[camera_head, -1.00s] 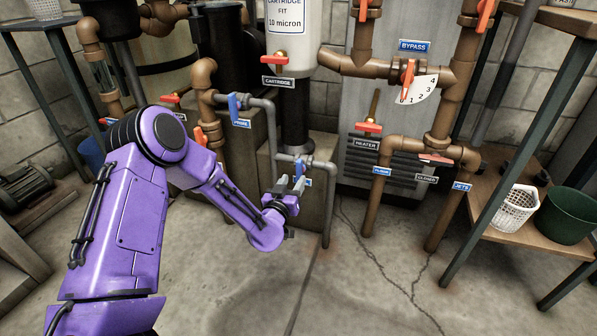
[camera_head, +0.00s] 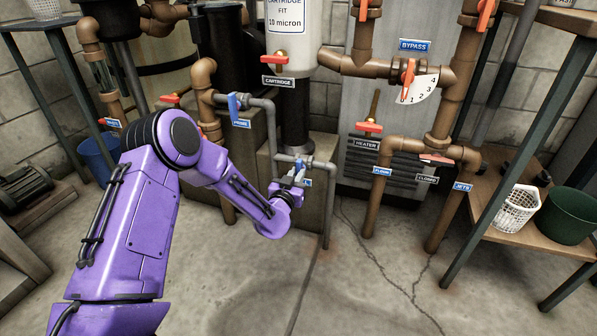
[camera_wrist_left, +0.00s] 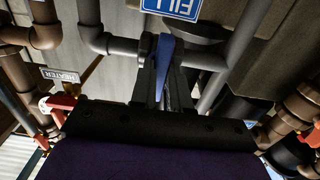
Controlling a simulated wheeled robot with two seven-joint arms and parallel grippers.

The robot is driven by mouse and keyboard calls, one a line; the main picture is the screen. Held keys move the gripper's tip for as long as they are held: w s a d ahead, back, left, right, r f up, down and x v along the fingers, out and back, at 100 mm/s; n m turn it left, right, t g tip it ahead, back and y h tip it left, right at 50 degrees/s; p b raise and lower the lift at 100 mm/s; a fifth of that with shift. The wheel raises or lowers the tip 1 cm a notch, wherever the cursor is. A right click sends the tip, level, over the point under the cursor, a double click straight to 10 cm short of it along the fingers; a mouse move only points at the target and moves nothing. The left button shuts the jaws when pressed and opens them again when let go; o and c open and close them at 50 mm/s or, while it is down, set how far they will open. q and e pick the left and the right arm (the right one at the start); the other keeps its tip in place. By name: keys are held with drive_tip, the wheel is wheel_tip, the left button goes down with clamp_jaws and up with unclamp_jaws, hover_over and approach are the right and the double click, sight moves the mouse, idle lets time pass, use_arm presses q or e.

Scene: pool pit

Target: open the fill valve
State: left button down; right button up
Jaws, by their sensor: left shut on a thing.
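The fill valve is on a grey pipe low in the middle of the head view. Its blue lever (camera_head: 299,164) shows just above my left gripper (camera_head: 293,178). In the left wrist view the lever (camera_wrist_left: 163,62) stands between the two dark fingers of my left gripper (camera_wrist_left: 163,88), which is shut on it. The blue FILL label (camera_wrist_left: 172,7) is upside down at the top of that view. In the head view the label (camera_head: 308,182) is mostly hidden behind the gripper. My right gripper is not in view.
Another blue lever, PRIME (camera_head: 235,107), is up and left on the same pipework. A shelf with a white basket (camera_head: 515,208) stands at far right. The floor in front is clear.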

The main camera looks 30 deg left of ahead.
use_arm(q)
drive_tip(key=n+b, duration=0.1)
drive_tip(key=n, duration=0.8)
drive_tip(key=n+b, duration=0.1)
drive_tip(key=n, duration=0.8)
drive_tip(key=shift+f+n, duration=0.2)
drive_tip(key=shift+n, duration=0.1)
drive_tip(key=c, duration=1)
unclamp_jaws()
drive_tip(key=shift+a, duration=0.1)
drive_tip(key=shift+f+b, duration=0.15)
drive_tip(key=shift+b, duration=0.15)
drive_tip(key=shift+s, duration=0.1)
